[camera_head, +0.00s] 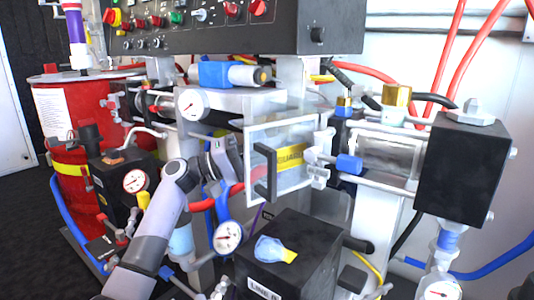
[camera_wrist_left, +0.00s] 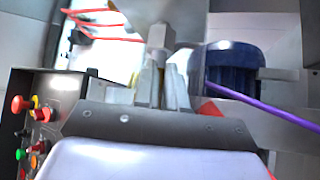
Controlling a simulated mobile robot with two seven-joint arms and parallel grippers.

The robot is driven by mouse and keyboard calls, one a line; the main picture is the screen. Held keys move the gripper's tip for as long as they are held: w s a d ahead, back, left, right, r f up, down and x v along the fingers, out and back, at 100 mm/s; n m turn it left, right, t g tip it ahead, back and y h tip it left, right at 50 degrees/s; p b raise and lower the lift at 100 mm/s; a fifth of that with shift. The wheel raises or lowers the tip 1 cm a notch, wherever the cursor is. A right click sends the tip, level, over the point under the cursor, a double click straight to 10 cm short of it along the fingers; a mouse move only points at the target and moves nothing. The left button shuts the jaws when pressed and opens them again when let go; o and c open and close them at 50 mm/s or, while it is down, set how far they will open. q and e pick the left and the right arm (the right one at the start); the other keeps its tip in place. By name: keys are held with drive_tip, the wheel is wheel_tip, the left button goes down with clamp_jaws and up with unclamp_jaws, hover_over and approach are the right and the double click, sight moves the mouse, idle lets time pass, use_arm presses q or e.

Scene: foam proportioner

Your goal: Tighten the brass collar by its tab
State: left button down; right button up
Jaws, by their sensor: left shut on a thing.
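My left arm comes in from the lower left of the head view. Its gripper (camera_head: 224,158) is at mid-height, left of the clear guard door, with its fingertips mostly hidden among the fittings. Brass-coloured fittings show in the head view at the right, a large one (camera_head: 397,98) and a smaller one (camera_head: 344,104). My right gripper is not in view.
A clear guard door (camera_head: 290,178) with a black handle stands right of the gripper. A gauge (camera_head: 228,237) and black box (camera_head: 292,262) are below. The control panel (camera_head: 230,25) overhangs above. A blue cylinder (camera_wrist_left: 234,70) and purple tube (camera_wrist_left: 255,105) sit close beside the fingers.

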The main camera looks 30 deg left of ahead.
use_arm(q)
drive_tip(key=c, duration=1.2)
unclamp_jaws()
drive_tip(key=v, duration=0.7)
drive_tip(key=shift+p, duration=0.35)
